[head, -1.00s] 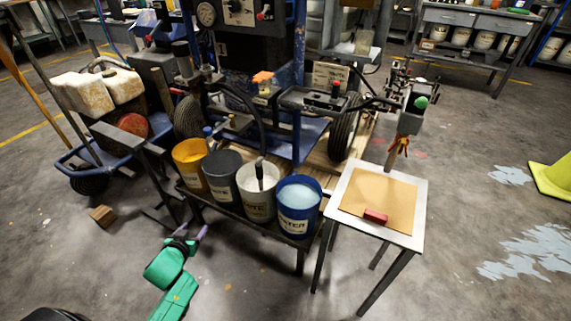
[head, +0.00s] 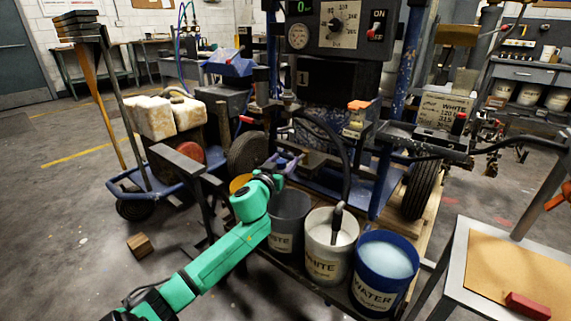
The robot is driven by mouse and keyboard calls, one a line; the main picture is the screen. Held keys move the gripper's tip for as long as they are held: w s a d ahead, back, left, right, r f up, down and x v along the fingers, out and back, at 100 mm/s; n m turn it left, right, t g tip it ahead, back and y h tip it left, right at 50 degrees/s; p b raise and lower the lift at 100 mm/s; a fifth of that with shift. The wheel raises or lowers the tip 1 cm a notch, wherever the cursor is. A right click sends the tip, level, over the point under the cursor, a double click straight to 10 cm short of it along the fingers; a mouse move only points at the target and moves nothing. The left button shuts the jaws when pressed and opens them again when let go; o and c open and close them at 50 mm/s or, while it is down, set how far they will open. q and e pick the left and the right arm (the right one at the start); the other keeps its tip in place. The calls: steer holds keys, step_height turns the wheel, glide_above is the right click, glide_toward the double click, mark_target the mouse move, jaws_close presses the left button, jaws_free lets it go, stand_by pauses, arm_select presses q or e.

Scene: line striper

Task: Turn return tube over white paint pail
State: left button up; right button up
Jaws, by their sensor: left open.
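The white paint pail (head: 325,262), labelled WHITE, stands on a low shelf between the grey waste pail (head: 286,232) and the blue water pail (head: 381,283). A black hose (head: 343,170) comes down from the machine, and its grey end dips into the white pail. I cannot make out a separate return tube; it may be hidden behind my left gripper. My left gripper (head: 288,161), with purple fingers, is open above and behind the waste pail, near the machine's front. It is up and left of the white pail. My right gripper is not in view.
The striper's control box (head: 338,28) rises behind. A small table (head: 455,265) with a brown board and red block stands at right. A wood block (head: 139,245) lies on the floor at left.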

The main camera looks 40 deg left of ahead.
arm_select(q)
steer(key=shift+w+a+r, duration=0.1)
steer(key=shift+w+a, duration=0.05)
steer(key=shift+w, duration=0.3)
jaws_close()
stand_by(1.1)
